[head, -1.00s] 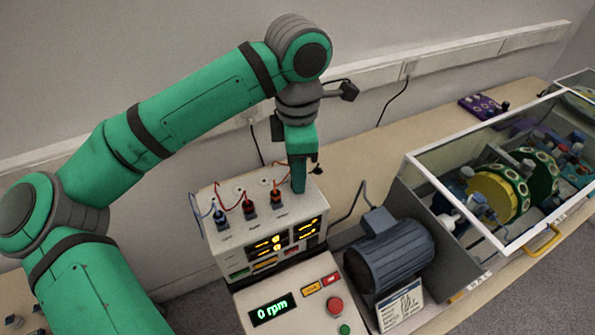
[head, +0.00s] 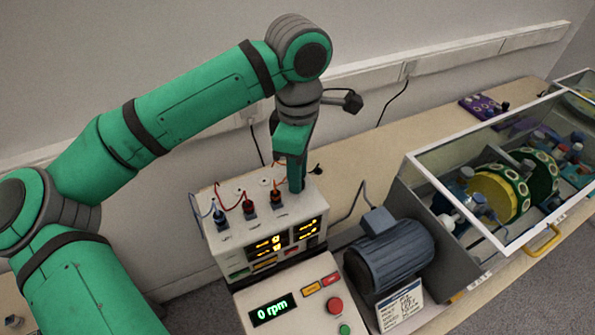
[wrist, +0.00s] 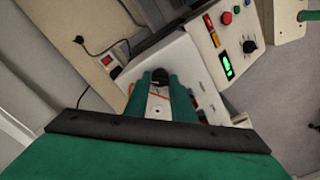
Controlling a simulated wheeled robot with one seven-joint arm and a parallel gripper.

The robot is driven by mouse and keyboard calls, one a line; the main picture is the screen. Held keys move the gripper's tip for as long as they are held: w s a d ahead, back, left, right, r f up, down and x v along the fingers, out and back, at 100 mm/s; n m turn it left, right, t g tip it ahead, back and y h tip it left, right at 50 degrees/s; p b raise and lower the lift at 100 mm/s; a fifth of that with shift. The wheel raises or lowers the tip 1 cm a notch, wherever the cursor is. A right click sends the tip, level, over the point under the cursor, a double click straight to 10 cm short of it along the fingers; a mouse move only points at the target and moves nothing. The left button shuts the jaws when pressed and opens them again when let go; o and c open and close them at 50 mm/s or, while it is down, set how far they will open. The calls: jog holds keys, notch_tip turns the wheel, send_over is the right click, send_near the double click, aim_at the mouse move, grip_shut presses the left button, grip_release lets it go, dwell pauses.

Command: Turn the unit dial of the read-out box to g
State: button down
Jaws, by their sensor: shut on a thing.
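The read-out box (head: 227,245) is a white box with amber displays on its front and several plugged cables on top. My gripper (head: 296,187) points down at the right end of its top. In the wrist view my gripper (wrist: 160,82) has both green fingers on either side of a small dark round knob, the unit dial (wrist: 158,74), and is shut on it. In the head view the fingers hide the dial. The dial's markings cannot be read in either view.
A control panel (head: 262,290) reading "0 rpm", with coloured buttons, stands in front of the box. A blue-grey motor (head: 390,258) and a clear-covered rig (head: 480,165) are to the right. Blue, red and orange cables rise beside my fingers.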

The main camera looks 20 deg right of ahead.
jog(key=c, duration=1.5)
grip_release()
notch_tip(320, 180, up, 11)
jog(key=shift+f, duration=0.1)
